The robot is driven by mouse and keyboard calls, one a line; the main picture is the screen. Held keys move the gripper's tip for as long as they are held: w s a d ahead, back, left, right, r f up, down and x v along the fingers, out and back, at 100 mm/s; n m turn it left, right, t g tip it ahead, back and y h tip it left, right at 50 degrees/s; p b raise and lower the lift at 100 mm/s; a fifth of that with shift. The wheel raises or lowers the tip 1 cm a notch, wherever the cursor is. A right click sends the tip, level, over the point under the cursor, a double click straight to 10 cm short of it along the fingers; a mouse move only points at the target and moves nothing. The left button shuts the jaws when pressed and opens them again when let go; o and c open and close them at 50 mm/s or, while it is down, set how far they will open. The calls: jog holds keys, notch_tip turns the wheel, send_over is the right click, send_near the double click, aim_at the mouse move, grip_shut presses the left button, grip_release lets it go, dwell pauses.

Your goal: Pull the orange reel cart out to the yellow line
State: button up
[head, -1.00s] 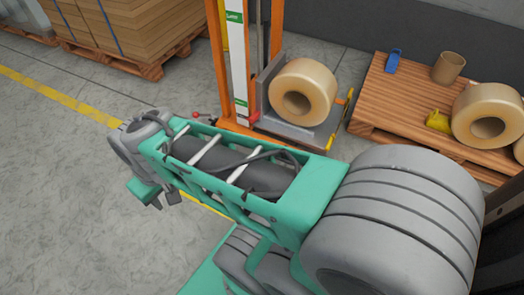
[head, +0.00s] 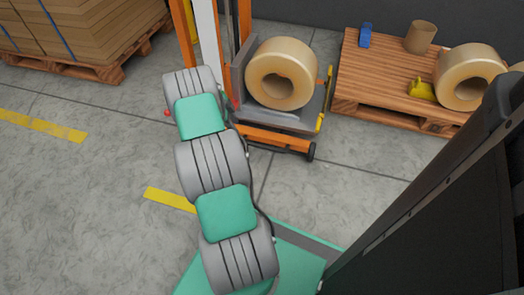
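The orange reel cart (head: 272,139) stands upright at the upper middle in the head view, with orange mast posts, a white panel (head: 206,42) and a grey platform. A large tan reel (head: 282,74) sits on its platform. My arm reaches up the picture to the cart's left side, and its far end overlaps the foot of the mast. My gripper is hidden behind the arm links, so I cannot see whether it touches the cart. A red knob (head: 167,112) shows just left of the arm's end. The yellow line (head: 42,126) shows as separate stretches on the floor, nearer me than the cart; my arm covers part of it.
A wooden pallet (head: 385,101) right of the cart holds another tan reel (head: 468,77), a brown core (head: 420,37), a blue item (head: 366,35) and a yellow item (head: 421,89). A pallet of stacked cardboard (head: 75,38) stands at upper left. Floor at left is clear.

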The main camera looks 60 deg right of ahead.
aim_at(263, 146)
jog(key=s+d+f+m+b, duration=0.1)
jog(key=s+d+f, duration=0.1)
jog(key=f, duration=0.3)
jog(key=s+d+f+m+b, duration=0.1)
jog(key=s+d+f, duration=0.1)
jog(key=s+f, duration=0.2)
jog(key=s+d+f+m+g+b, duration=0.1)
jog(key=s+d+f+m+b, duration=0.1)
jog(key=f, duration=0.4)
jog(key=shift+s+d+f, duration=0.1)
jog(key=shift+s+d, duration=0.05)
jog(key=shift+s, duration=0.7)
jog(key=shift+c, duration=0.2)
grip_shut()
